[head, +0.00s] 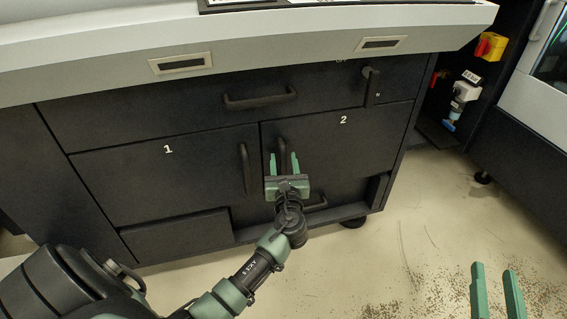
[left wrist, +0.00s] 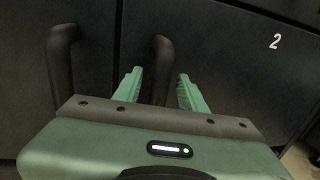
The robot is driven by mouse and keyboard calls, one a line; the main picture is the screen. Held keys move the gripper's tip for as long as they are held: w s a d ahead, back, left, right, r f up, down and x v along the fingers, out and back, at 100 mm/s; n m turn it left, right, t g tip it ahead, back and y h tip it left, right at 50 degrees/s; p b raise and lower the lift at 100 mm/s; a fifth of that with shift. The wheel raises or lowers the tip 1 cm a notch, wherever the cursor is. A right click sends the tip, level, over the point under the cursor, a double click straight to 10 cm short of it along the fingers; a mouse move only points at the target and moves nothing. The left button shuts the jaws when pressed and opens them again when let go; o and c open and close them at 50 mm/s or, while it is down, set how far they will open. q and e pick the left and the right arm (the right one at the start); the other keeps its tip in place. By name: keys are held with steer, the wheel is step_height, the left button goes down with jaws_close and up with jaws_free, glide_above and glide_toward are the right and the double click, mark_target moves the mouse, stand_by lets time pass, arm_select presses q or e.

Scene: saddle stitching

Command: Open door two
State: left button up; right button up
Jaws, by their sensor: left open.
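Door two (head: 345,155) is a dark cabinet door with a white "2", and it looks closed. Its vertical black handle (head: 281,153) is near its left edge, and the handle also shows in the left wrist view (left wrist: 160,68). My left gripper (head: 283,163) is open in front of this handle. In the left wrist view its green fingers (left wrist: 160,90) are on either side of the handle, which appears between them; I cannot tell whether they touch it. My right gripper (head: 495,290) shows only two green fingers, apart and empty, at the lower right over the floor.
Door one (head: 150,180), with its own vertical handle (head: 245,168), is just left of door two. A drawer with a horizontal handle (head: 260,99) is above, under the grey worktop edge (head: 260,55). The floor (head: 390,240) at the right is clear.

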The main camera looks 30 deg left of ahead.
arm_select(q)
steer(key=shift+w, duration=0.1)
jaws_close()
stand_by(1.4)
